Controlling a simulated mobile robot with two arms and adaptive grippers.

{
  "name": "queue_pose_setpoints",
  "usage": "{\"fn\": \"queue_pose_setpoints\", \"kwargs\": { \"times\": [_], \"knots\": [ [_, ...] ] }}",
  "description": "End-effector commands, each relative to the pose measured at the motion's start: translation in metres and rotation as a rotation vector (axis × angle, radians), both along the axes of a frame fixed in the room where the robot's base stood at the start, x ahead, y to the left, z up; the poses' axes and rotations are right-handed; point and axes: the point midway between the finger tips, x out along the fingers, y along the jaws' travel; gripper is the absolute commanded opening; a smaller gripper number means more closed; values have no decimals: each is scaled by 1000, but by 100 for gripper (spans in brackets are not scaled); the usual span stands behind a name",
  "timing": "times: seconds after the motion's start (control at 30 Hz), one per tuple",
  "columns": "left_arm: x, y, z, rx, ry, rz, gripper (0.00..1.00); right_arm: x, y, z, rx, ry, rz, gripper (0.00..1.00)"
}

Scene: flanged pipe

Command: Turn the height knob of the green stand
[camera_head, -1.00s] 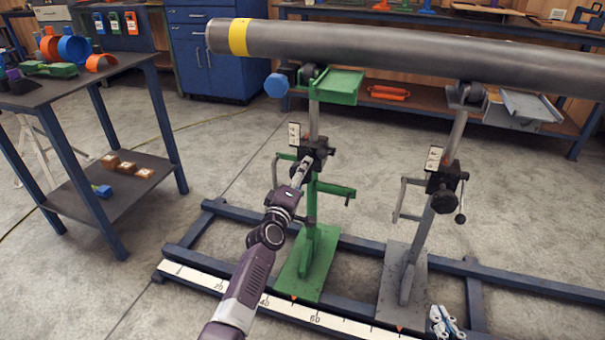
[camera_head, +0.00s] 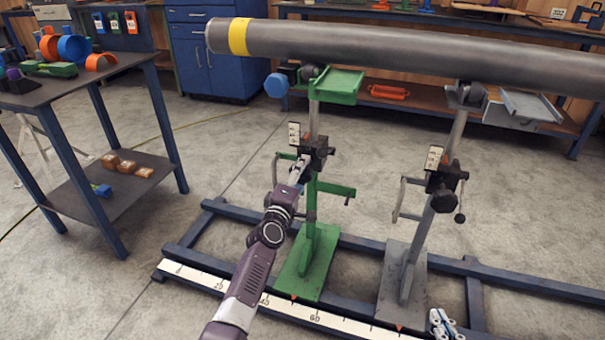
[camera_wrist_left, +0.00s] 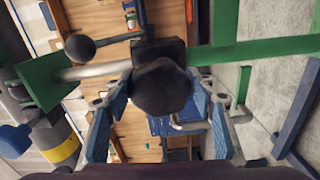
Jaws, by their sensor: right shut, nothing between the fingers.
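The green stand (camera_head: 313,250) stands upright on the blue floor frame, under the pipe. Its black height knob (camera_wrist_left: 162,88) fills the middle of the left wrist view, facing the camera. In the head view the knob is largely hidden by my left gripper (camera_head: 301,168), beside the black clamp block (camera_head: 318,150). In the left wrist view my left gripper (camera_wrist_left: 160,105) is open, with one blue-grey finger on each side of the knob. Narrow gaps seem to show beside the knob; contact is unclear. My right gripper (camera_head: 444,324) is shut and empty at the bottom right.
A grey stand (camera_head: 403,270) with its own black knob stands to the right. The grey pipe (camera_head: 400,52) with a yellow band rests across both stands. A green side arm (camera_head: 335,189) juts out right of the post. A dark table (camera_head: 90,80) stands at the left.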

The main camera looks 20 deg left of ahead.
Motion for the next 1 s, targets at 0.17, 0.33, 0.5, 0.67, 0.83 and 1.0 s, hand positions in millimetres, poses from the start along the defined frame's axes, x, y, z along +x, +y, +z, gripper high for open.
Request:
{"fn": "queue_pose_setpoints", "kwargs": {
  "times": [0.17, 0.33, 0.5, 0.67, 0.83, 1.0],
  "knots": [
    [0, 0, 0, 1, 0, 0, 67, 0, 0, 0, 0, 0, 0, 0],
    [0, 0, 0, 1, 0, 0, 67, 0, -1, 0, -1, 1, -1, 0],
    [-5, -1, -1, 0, 1, -2, 67, 0, -1, 0, -1, 0, 0, 0],
    [-23, -1, -1, -2, 0, -2, 67, 0, -1, 0, -1, 0, 0, 0],
    [-53, 1, -1, -1, 1, 0, 67, 0, 0, 0, 0, 0, -1, 0],
    [-84, 3, -1, 1, 2, 0, 67, 0, 0, 0, 0, 0, 0, 0]
  ]
}}
